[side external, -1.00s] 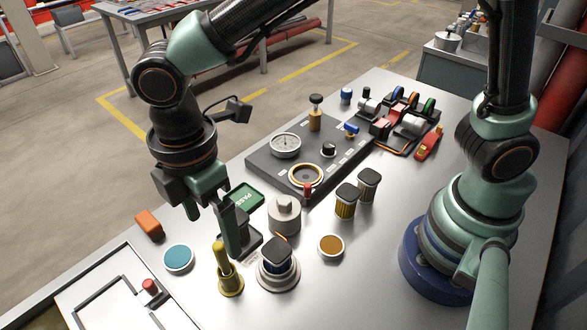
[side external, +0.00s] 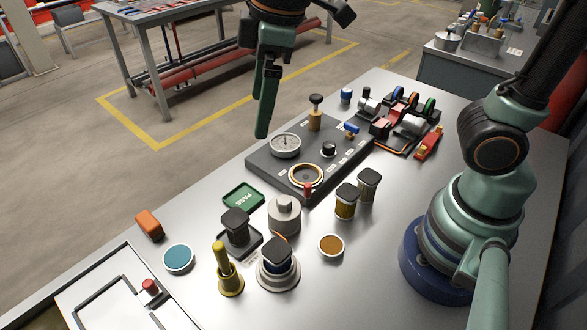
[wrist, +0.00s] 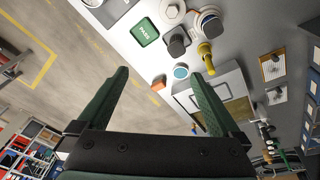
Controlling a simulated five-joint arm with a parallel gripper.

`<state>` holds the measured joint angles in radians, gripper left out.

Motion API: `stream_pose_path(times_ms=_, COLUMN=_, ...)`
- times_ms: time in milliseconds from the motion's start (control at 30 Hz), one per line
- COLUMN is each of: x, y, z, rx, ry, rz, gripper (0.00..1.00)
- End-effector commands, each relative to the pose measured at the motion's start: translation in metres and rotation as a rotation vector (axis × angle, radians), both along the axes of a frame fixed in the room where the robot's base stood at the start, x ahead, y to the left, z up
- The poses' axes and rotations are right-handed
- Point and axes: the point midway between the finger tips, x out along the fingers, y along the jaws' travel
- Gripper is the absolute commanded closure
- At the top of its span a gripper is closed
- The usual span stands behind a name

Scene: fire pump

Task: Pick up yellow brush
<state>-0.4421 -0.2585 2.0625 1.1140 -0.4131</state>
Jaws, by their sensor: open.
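The yellow brush (side external: 223,262) stands upright near the front of the table, with a slim handle on top and a wider round yellow base. In the wrist view the yellow brush (wrist: 206,55) shows beyond the tip of the right finger, apart from it. My gripper (side external: 264,125) is raised high, near the back edge of the table by the gauge panel, well away from the brush. In the wrist view my gripper (wrist: 159,75) is open, with nothing between its two green fingers.
A black-capped round part (side external: 277,262) stands close beside the brush, and a dark square block (side external: 236,228) is just behind it. A teal disc (side external: 178,257), an orange block (side external: 149,224) and a green PASS plate (side external: 243,197) lie nearby. The gauge panel (side external: 262,163) is farther back.

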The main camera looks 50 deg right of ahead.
Motion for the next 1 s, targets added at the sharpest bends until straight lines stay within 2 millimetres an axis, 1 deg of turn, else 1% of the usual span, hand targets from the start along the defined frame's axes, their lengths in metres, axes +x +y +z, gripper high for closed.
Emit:
stream_pose_path(times_ms=33, x=0.000, y=-0.026, z=0.002, rx=0.027, ry=-0.032, rz=-0.118, gripper=0.00)
stream_pose_path(times_ms=100, x=-0.003, y=-0.055, z=0.001, rx=0.064, ry=-0.072, rz=-0.275, gripper=0.00)
stream_pose_path(times_ms=200, x=-0.009, y=-0.092, z=-0.002, rx=0.114, ry=-0.129, rz=-0.480, gripper=0.00)
stream_pose_path(times_ms=300, x=-0.017, y=-0.119, z=-0.007, rx=0.155, ry=-0.175, rz=-0.644, gripper=0.00)
stream_pose_path(times_ms=400, x=-0.023, y=-0.137, z=-0.011, rx=0.184, ry=-0.209, rz=-0.755, gripper=0.00)
stream_pose_path(times_ms=433, x=-0.024, y=-0.140, z=-0.012, rx=0.191, ry=-0.217, rz=-0.777, gripper=0.00)
stream_pose_path(times_ms=467, x=-0.025, y=-0.143, z=-0.013, rx=0.195, ry=-0.222, rz=-0.797, gripper=0.08)
stream_pose_path(times_ms=500, x=-0.025, y=-0.146, z=-0.013, rx=0.200, ry=-0.229, rz=-0.813, gripper=0.23)
stream_pose_path(times_ms=533, x=-0.026, y=-0.147, z=-0.014, rx=0.203, ry=-0.231, rz=-0.822, gripper=0.34)
stream_pose_path(times_ms=567, x=-0.026, y=-0.148, z=-0.014, rx=0.205, ry=-0.232, rz=-0.829, gripper=0.42)
stream_pose_path(times_ms=1000, x=-0.026, y=-0.146, z=-0.014, rx=0.202, ry=-0.228, rz=-0.819, gripper=0.42)
